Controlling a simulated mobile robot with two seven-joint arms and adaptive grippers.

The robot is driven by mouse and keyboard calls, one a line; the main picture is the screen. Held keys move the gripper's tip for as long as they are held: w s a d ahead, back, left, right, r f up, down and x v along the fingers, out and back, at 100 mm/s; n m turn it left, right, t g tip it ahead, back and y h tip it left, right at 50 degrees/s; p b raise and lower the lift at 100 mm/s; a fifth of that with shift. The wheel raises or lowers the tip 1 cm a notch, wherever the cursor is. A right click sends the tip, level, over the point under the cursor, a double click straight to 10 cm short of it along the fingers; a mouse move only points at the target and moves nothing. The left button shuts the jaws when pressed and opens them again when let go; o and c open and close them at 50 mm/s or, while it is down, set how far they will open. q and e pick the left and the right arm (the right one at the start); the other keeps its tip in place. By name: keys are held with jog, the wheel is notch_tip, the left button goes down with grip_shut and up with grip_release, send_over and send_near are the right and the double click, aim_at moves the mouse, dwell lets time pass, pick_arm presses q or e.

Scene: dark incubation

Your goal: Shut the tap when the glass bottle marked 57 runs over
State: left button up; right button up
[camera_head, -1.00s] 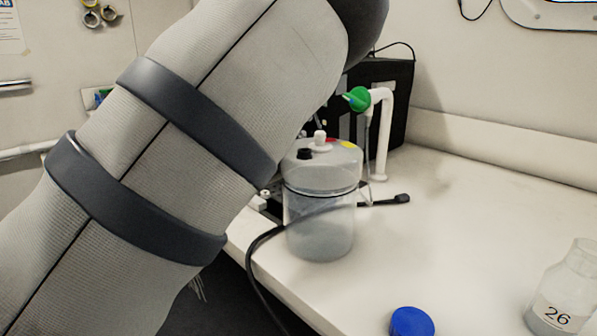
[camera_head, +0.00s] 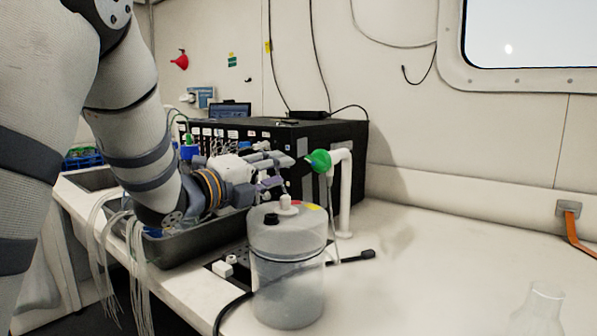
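The tap is a white upright pipe (camera_head: 346,195) with a green handle (camera_head: 319,160) at its top left. A thin clear tube hangs below the handle. My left gripper (camera_head: 288,172) is just left of the green handle, its fingers apart and pointing right. It looks empty, with a gap between it and the handle. A glass bottle (camera_head: 540,308) shows only its neck and shoulder at the bottom right; its label is out of view. No bottle marked 57 shows. My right gripper is out of view.
A black box (camera_head: 335,135) stands behind. A metal sink (camera_head: 190,245) with hanging tubes is at left.

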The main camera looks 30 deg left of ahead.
aim_at(312, 162)
pick_arm(q)
jog(key=w, duration=0.7)
jog(key=w+d, duration=0.1)
jog(key=w, duration=0.3)
jog(key=shift+w+f, duration=0.1)
jog(key=shift+w, duration=0.05)
grip_shut()
